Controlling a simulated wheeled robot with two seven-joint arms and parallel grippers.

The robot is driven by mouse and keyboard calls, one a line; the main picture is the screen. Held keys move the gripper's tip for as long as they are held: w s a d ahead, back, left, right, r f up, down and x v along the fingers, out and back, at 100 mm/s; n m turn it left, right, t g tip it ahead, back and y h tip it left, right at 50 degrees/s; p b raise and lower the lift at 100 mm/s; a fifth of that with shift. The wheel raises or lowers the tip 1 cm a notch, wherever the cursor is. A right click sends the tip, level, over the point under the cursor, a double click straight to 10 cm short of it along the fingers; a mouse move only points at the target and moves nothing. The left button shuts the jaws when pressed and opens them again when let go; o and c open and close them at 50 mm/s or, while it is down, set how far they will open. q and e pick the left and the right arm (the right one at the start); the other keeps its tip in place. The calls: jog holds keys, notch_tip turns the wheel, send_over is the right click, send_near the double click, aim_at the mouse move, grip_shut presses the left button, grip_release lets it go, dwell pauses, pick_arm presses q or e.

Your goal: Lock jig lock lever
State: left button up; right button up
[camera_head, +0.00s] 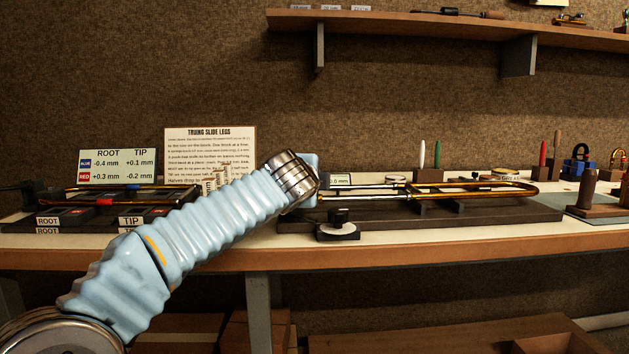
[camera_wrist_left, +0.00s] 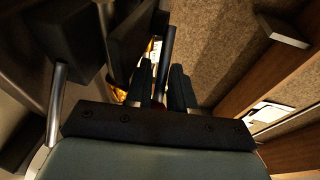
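The trueing jig is a long dark base (camera_head: 460,215) on the bench in the head view, with a brass slide (camera_head: 470,190) lying along it. My left arm comes in from the left and ends at the jig's left end. Its wrist hides the left gripper in the head view. In the left wrist view, the two dark fingers of the left gripper (camera_wrist_left: 161,82) stand apart. A dark upright bar (camera_wrist_left: 167,48), possibly the lock lever, shows between them; I cannot tell whether they touch it. My right gripper is not in view.
A second dark stand with slide legs (camera_head: 110,190) and ROOT and TIP labels is at the left. Signs stand behind. Several upright handled tools (camera_head: 437,155) stand behind the jig.

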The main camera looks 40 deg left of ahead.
pick_arm(q)
jog(key=shift+o, duration=1)
jog(key=b+v, duration=0.1)
jog(key=v, duration=1.3)
jog(key=shift+a, duration=0.1)
